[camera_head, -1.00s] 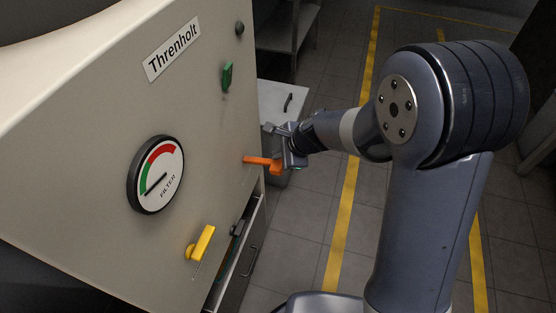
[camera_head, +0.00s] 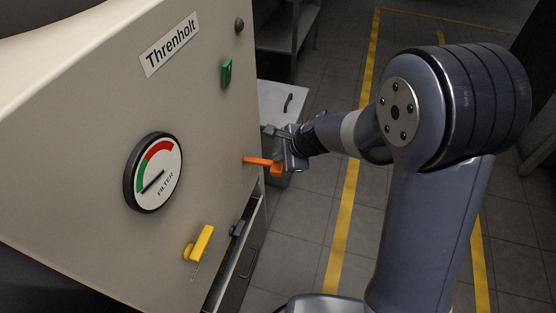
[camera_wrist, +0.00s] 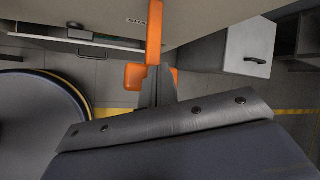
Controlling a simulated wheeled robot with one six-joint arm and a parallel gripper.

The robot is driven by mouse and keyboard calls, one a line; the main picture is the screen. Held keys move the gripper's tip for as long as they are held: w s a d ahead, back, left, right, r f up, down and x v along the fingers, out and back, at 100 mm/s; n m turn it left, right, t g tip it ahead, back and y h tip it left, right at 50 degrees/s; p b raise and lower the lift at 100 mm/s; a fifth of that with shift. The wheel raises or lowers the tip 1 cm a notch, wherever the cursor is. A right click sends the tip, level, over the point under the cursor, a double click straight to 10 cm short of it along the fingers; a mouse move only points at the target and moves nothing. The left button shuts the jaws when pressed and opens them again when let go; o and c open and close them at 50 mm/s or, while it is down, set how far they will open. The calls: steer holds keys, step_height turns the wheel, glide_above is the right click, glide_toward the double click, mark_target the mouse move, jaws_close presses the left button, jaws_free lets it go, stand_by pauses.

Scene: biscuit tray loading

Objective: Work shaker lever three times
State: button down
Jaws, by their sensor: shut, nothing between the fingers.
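The orange shaker lever (camera_head: 262,162) sticks out from the right side of the cream machine panel (camera_head: 90,130). In the wrist view the lever (camera_wrist: 154,35) runs down from the panel, with the letters "SHA" partly visible beside it. My gripper (camera_head: 275,147) is at the lever's outer end, its fingers shut with nothing between them. In the wrist view the shut fingers (camera_wrist: 158,88) lie against or very close to the lever; I cannot tell whether they touch. Part of the lever's end is hidden behind them.
The panel carries a FILTER gauge (camera_head: 154,172) with its needle in the green, a yellow lever (camera_head: 199,244) and a green switch (camera_head: 226,73). A grey cabinet (camera_head: 285,103) stands behind my gripper. The floor with yellow lines (camera_head: 345,215) is clear to the right.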

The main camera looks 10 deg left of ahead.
steer(key=shift+d+f+b, duration=0.2)
steer(key=shift+f+b, duration=0.75)
steer(key=shift+d+f+b, duration=0.2)
steer(key=shift+f+b, duration=0.7)
steer(key=shift+f, duration=0.05)
stand_by(1.3)
steer(key=shift+r, duration=0.15)
stand_by(0.4)
steer(key=shift+a+r+p, duration=0.2)
steer(key=shift+r+p, duration=0.7)
steer(key=shift+p, duration=0.05)
steer(key=shift+a+r+p, duration=0.2)
steer(key=shift+r+p, duration=0.75)
steer(key=shift+p, duration=0.05)
steer(key=shift+a+r+p, duration=0.2)
steer(key=shift+r+p, duration=0.7)
steer(key=shift+p, duration=0.05)
steer(key=r+p, duration=0.2)
steer(key=a+r+p, duration=0.1)
steer(key=r+p, duration=0.2)
steer(key=shift+f, duration=0.1)
steer(key=shift+d, duration=0.1)
